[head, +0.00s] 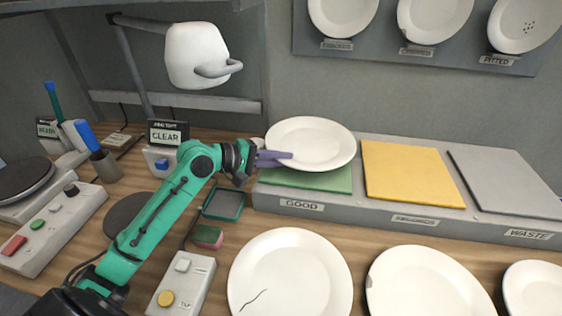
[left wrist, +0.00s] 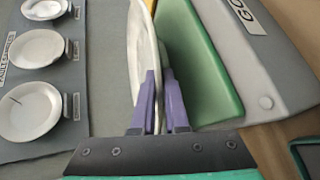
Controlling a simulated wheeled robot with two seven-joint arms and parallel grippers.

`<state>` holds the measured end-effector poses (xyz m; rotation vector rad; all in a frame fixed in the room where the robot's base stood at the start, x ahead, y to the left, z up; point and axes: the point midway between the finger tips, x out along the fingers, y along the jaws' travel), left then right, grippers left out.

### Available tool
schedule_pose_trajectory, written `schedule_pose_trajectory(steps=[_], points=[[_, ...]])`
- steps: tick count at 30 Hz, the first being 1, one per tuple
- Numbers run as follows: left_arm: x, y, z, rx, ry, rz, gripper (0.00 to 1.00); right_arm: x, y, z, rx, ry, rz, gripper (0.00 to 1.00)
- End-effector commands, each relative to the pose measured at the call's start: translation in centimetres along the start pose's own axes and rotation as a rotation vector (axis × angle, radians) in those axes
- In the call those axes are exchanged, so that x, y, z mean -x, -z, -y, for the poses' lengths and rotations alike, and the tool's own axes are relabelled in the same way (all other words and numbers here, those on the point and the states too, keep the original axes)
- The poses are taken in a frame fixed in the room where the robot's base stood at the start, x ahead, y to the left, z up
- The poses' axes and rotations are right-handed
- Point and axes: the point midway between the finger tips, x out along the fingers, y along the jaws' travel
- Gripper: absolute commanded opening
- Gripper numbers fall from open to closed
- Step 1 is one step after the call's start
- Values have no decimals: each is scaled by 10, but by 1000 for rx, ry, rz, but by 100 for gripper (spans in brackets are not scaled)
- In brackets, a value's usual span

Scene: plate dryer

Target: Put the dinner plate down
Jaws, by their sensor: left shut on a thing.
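A white dinner plate (head: 318,141) is over the green mat (head: 330,181) on the section labelled GOOD. My left gripper (head: 272,158) is shut on the plate's left rim. In the left wrist view the purple fingers (left wrist: 157,98) pinch the plate (left wrist: 139,50), seen edge-on, beside the green mat (left wrist: 196,60). A gap shows between plate and mat there, but I cannot tell whether the far rim touches. My right gripper is not in view.
Yellow (head: 408,172) and grey (head: 505,178) mats lie to the right on the same platform. A cracked plate (head: 290,275), a chipped plate (head: 425,285) and another plate (head: 535,287) lie in front. A lamp (head: 196,55) hangs behind my left arm.

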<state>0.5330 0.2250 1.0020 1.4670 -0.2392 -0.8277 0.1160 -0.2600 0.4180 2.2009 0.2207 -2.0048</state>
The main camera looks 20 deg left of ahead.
Motion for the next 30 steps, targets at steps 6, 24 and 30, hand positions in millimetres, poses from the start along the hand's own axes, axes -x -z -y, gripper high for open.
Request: schedule_pose_trajectory(steps=[6, 24, 30], points=[[-5, 3, 15, -3, -6, -2, 0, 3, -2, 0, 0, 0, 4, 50], [-2, 3, 18, 1, 1, -1, 25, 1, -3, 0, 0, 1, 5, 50], [28, 3, 20, 1, 1, -2, 25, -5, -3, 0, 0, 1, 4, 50]])
